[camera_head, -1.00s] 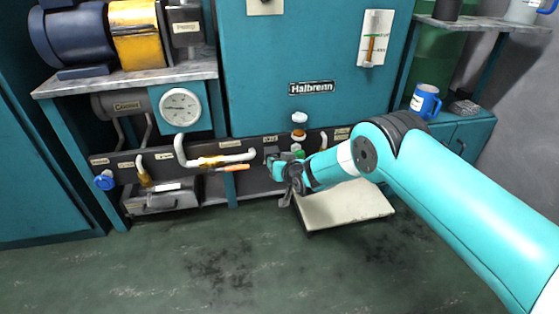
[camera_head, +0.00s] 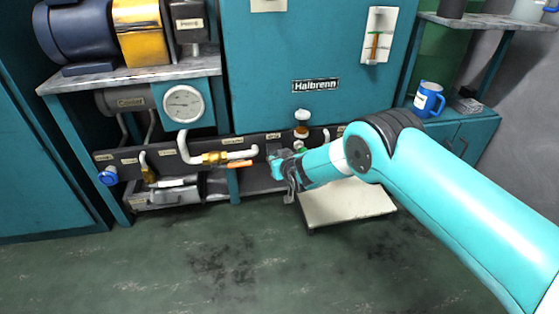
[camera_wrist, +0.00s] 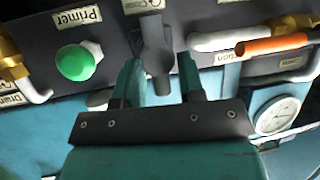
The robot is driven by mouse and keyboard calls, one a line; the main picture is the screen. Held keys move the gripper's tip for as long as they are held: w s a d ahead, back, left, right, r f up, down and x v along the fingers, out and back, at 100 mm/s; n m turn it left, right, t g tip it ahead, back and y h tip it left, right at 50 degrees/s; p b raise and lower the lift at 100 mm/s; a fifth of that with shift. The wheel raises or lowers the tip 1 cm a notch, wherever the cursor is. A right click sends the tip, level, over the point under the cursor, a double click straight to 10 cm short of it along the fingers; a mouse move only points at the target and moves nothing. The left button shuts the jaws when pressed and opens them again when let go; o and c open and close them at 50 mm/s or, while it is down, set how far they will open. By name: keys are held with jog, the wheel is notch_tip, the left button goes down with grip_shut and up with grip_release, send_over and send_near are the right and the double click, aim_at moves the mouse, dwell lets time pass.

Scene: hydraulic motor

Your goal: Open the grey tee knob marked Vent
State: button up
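The grey tee knob (camera_wrist: 157,58) shows at the top centre of the wrist view, against the dark panel. My gripper (camera_wrist: 161,75) is open, with one finger on each side of the knob's lower part. The fingers look close to it; whether they touch it cannot be told. No Vent label is readable in the wrist view. In the head view my gripper (camera_head: 281,165) is in front of the dark panel, right of the orange lever, and largely hides the knob.
A green Primer knob (camera_wrist: 78,62) is left of the tee knob in the wrist view. A white pipe with an orange lever (camera_wrist: 272,43) is on its right. A pressure gauge (camera_head: 183,104) is above the panel. A pale tray (camera_head: 345,203) is below my arm.

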jog(key=o, duration=0.3)
jog(key=shift+s+d+r+p, duration=0.2)
jog(key=shift+s+r+p, duration=0.1)
jog(key=shift+s+p, duration=0.15)
jog(key=p+v, duration=0.7)
jog(key=v, duration=0.9)
jog(key=shift+s+d, duration=0.15)
